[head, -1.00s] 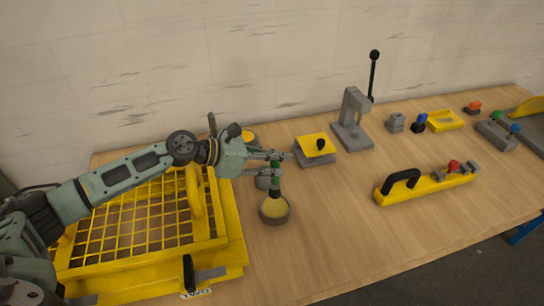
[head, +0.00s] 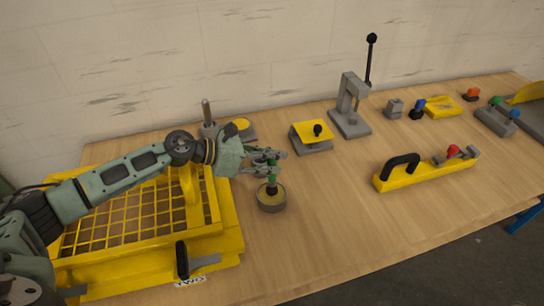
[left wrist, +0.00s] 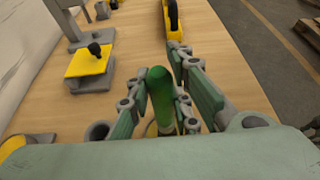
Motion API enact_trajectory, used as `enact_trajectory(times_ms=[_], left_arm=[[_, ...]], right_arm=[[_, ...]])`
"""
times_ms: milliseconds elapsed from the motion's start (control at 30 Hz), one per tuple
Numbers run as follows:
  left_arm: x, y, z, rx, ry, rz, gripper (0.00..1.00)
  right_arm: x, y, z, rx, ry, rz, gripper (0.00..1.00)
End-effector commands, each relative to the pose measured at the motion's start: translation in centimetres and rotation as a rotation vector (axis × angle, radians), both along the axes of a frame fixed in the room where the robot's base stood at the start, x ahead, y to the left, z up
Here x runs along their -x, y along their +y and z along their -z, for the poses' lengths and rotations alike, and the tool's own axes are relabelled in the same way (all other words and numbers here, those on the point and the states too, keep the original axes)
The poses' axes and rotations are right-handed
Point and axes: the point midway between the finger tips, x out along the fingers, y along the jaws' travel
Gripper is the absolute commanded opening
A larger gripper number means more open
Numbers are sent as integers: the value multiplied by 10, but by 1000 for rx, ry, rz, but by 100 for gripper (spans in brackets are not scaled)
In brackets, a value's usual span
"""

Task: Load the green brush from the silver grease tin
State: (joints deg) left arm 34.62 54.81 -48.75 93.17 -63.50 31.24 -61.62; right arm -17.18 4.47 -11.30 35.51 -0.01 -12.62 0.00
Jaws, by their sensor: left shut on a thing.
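The green brush (head: 272,178) stands upright between the fingers of my left gripper (head: 268,164), which is shut on its handle. In the left wrist view the green handle (left wrist: 160,98) rises between the two finger pads. The silver grease tin (head: 272,205) stands on the bench right below, with yellow grease inside. The brush's lower end is over or in the tin's mouth; whether the bristles touch the grease cannot be told. In the left wrist view the tin is mostly hidden behind my gripper. My right gripper is out of view.
A yellow grid-topped box (head: 130,225) lies under my left arm. Behind are a grey block with a yellow lid (head: 311,135) and a grey lever press (head: 350,115). A yellow bar with a black handle (head: 425,172) lies to the right. The bench in front of the tin is clear.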

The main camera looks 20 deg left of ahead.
Motion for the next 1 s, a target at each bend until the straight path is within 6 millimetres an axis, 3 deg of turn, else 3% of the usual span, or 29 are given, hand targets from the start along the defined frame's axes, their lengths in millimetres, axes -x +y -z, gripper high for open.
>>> enact_trajectory(times_ms=[200,1000], left_arm=[[0,0,0,0,0,0,0],[0,0,9,0,0,0,0]], right_arm=[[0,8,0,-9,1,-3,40],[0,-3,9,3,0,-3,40]])
